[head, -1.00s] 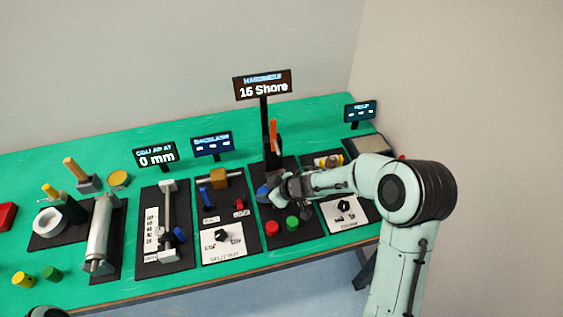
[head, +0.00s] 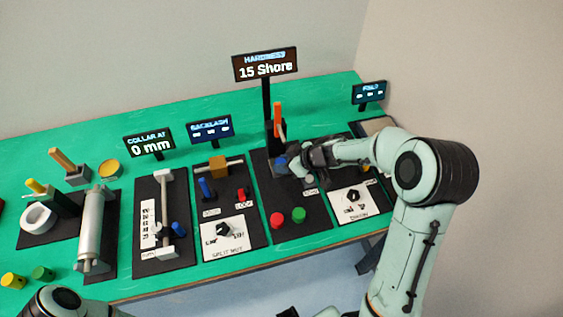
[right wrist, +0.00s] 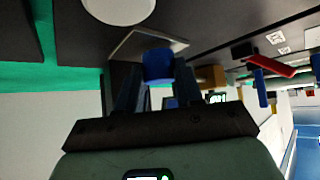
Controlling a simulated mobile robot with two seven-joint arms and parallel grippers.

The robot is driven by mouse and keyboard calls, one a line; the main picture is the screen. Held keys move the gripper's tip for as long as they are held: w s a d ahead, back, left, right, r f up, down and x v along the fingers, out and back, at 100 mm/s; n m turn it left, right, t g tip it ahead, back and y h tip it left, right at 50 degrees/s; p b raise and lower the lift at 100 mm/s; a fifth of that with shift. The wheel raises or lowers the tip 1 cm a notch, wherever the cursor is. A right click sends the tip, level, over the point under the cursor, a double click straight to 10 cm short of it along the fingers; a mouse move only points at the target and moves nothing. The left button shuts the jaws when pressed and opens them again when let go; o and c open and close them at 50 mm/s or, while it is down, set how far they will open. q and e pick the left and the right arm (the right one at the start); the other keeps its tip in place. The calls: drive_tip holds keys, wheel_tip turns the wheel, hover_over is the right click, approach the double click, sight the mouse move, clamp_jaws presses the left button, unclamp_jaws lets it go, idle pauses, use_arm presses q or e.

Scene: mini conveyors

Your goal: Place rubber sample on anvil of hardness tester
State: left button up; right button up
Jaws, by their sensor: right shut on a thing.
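The hardness tester is a black panel (head: 262,190) with an upright post, an orange lever (head: 278,120) and a sign (head: 265,65) reading 15 Shore. My right gripper (head: 290,163) is over the back part of this panel, close to the post. It is shut on a blue piece, the rubber sample (head: 280,161). In the right wrist view the sample (right wrist: 158,65) sits between the two fingertips. The anvil cannot be made out clearly; the gripper and sample cover that area in the head view. My left gripper is out of view.
A red button (head: 277,219) and a green button (head: 299,215) stand at the panel's front. A split-nut station (head: 228,232) is to the left, and a panel with a black knob (head: 353,196) to the right. Green table (head: 110,225) shows between stations.

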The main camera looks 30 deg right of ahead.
drive_tip(key=shift+w+d+f, duration=0.2)
drive_tip(key=shift+w+d, duration=0.1)
drive_tip(key=shift+d, duration=0.15)
drive_tip(key=shift+f, duration=0.15)
drive_tip(key=o, duration=1)
drive_tip(key=shift+o, duration=0.5)
drive_tip(key=shift+s+a, duration=0.1)
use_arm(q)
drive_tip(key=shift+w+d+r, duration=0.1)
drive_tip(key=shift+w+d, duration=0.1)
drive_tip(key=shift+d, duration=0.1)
use_arm(e)
drive_tip(key=p+v, duration=0.4)
drive_tip(key=v, duration=0.8)
drive_tip(key=shift+r, duration=0.3)
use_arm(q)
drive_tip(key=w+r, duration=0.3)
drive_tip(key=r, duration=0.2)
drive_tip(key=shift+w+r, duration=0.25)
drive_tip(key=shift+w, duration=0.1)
